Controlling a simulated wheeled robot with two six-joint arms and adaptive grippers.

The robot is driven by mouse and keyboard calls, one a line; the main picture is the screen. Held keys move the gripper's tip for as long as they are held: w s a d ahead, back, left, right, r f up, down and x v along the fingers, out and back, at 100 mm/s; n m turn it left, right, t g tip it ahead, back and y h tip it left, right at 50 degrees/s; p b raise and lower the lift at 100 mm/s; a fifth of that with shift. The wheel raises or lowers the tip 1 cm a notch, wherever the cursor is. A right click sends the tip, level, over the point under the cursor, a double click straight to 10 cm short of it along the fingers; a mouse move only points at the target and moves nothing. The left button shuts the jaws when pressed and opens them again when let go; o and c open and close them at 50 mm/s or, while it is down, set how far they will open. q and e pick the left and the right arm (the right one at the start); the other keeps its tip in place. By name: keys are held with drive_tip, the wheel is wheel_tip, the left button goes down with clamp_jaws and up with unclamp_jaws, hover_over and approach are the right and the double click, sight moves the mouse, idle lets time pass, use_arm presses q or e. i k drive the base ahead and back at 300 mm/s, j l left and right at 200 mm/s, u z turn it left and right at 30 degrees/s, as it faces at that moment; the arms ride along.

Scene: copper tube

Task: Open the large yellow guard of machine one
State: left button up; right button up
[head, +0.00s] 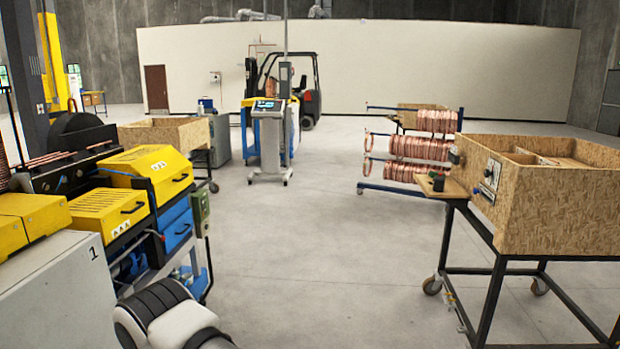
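Machine one stands at the left, with a grey-white cabinet (58,285) marked "1" in front. Two yellow guards with black handles sit on its top. The nearer guard (105,208) is slotted and looks shut. A black and white part of my arm shows at the bottom, below the machine. Neither gripper's fingers are visible.
Blue drawers (177,228) and a green control box (200,206) are on the machine's right side. A wooden crate on a wheeled frame (550,215) stands right, near a rack of copper coils (420,148). A console (270,140) stands mid-back. The floor (310,240) between is clear.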

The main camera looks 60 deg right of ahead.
sight(170, 173)
drive_tip(key=z, duration=1.2)
drive_tip(key=i+l+z, duration=0.1)
drive_tip(key=i, duration=1.15)
